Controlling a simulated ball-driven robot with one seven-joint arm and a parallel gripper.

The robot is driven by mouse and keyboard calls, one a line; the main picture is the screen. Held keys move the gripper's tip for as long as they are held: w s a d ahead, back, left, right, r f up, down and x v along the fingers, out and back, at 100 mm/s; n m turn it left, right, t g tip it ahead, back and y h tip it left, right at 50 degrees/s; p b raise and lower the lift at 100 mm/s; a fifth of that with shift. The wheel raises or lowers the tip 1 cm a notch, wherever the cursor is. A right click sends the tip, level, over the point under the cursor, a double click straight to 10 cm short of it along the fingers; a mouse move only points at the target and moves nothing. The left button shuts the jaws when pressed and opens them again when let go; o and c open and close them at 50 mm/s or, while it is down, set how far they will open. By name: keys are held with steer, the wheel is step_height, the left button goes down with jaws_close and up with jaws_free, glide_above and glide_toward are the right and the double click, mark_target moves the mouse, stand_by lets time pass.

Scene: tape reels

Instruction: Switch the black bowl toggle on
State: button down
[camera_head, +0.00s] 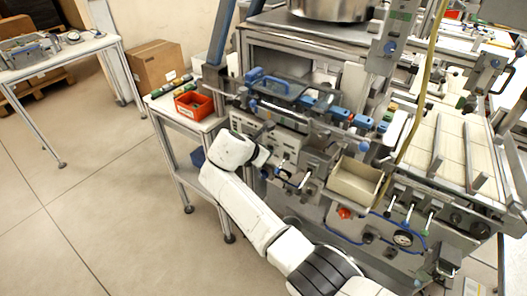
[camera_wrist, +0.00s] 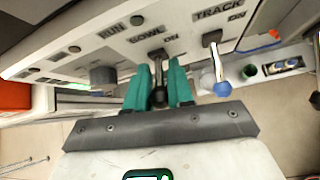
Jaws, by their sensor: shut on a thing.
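In the wrist view, the black bowl toggle (camera_wrist: 158,97) is a lever with a dark ball end, on a pale panel below the printed words BOWL and ON. My gripper (camera_wrist: 160,68) has two green fingers, one on each side of this lever, shut on it. The lever's exact tilt is hard to tell. In the head view my gripper (camera_head: 264,156) reaches the front of the machine; its fingers and the black toggle are too small or hidden to make out there.
A blue-tipped toggle (camera_wrist: 221,88) under TRACK stands close to the right of my gripper. A grey knob (camera_wrist: 103,76) is to the left. In the head view, a red bin (camera_head: 193,104) sits on the side table and a beige tray (camera_head: 355,182) is right of my gripper.

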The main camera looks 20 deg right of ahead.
steer(key=c, duration=1.1)
jaws_free()
steer(key=shift+w+d+r, duration=0.1)
steer(key=shift+d+r, duration=0.05)
steer(key=shift+d, duration=0.1)
steer(key=shift+c, duration=0.2)
steer(key=shift+o, duration=0.5)
steer(key=shift+a, duration=0.15)
steer(key=v, duration=1)
steer(key=shift+s+r, duration=0.15)
steer(key=shift+s, duration=0.1)
steer(key=shift+a, duration=0.15)
